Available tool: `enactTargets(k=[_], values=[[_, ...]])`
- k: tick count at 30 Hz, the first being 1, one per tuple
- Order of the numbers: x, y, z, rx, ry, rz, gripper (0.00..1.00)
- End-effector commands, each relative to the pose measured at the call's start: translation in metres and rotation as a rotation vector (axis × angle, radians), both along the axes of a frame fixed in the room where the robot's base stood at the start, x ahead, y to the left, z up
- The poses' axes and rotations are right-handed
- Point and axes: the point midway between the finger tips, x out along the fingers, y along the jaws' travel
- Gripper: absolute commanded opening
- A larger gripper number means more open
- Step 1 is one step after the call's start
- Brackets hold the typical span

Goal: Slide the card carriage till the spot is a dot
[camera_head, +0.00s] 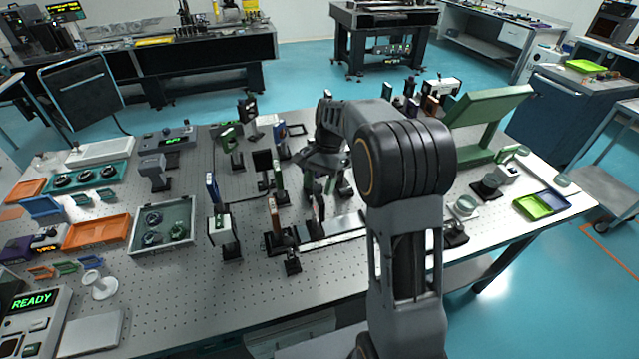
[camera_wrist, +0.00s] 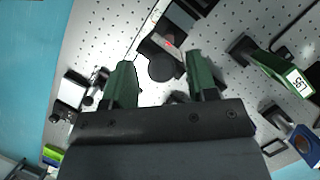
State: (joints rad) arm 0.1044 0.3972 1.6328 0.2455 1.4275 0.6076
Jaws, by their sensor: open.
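The card carriage (camera_wrist: 163,66) shows in the wrist view as a dark block with a round black knob and a grey card (camera_wrist: 170,43). A small red spot lies on the card; I cannot tell whether it is a dot or a streak. My gripper (camera_wrist: 160,62) is open, its two green fingers either side of the knob, with gaps to both; their height above it is unclear. In the head view my gripper (camera_head: 322,172) is over the optical table (camera_head: 330,285), partly hidden by my arm. The pale rail (camera_head: 335,231) lies near the table's front, with an upright dark card (camera_head: 318,211) beside it.
A grey tray (camera_head: 163,228) and an orange tray (camera_head: 98,232) sit to the left.

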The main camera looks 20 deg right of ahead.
Motion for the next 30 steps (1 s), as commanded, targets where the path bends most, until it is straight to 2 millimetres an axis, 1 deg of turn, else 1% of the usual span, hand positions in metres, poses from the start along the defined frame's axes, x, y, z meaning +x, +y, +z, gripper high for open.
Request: enactTargets(k=[10,11,27,30], values=[[-0.0007,0.001,-0.0027,0.0,0.0,0.001,0.53],[-0.0007,0.001,-0.0027,0.0,0.0,0.001,0.51],[-0.0008,0.0009,-0.0024,0.0,0.0,0.001,0.0],[-0.0008,0.0009,-0.0024,0.0,0.0,0.001,0.0]])
